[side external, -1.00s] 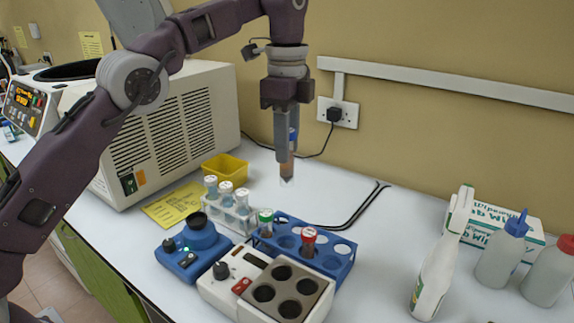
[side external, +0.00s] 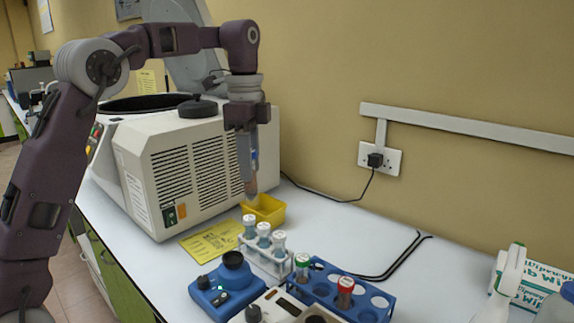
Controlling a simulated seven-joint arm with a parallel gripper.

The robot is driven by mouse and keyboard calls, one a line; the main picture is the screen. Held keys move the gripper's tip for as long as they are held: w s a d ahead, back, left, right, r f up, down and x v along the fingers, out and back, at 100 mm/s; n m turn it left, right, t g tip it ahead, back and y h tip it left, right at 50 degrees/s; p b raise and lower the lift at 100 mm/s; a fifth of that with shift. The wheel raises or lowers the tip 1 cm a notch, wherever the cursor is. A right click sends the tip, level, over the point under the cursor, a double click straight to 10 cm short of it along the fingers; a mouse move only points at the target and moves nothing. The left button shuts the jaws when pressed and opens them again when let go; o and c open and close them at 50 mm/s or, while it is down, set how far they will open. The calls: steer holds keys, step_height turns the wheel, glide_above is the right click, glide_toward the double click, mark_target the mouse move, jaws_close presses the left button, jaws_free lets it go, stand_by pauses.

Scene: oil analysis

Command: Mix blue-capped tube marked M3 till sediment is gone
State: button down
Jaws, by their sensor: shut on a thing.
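My gripper (side external: 247,168) is shut on a tube with a blue cap (side external: 255,155). A blue mixer (side external: 222,296) with a black cup (side external: 233,261) on top stands at the front, apart from the tube. A blue rack (side external: 325,290) holds a green-capped tube (side external: 302,266) and a red-capped tube (side external: 345,291).
A white rack (side external: 268,264) with several pale-capped tubes stands between the yellow tray and the mixer. A large centrifuge (side external: 190,165) with its lid raised is at left. A white block unit (side external: 280,300) is at the front. The bench behind the blue rack is mostly clear.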

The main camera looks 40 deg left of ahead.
steer(key=s+a+f, duration=0.1)
steer(key=s+a, duration=0.2)
steer(key=s, duration=0.1)
steer(key=shift+n, duration=0.4)
steer(key=shift+f, duration=6.9)
steer(key=shift+f, duration=0.35)
step_height(320, 180, up, 9)
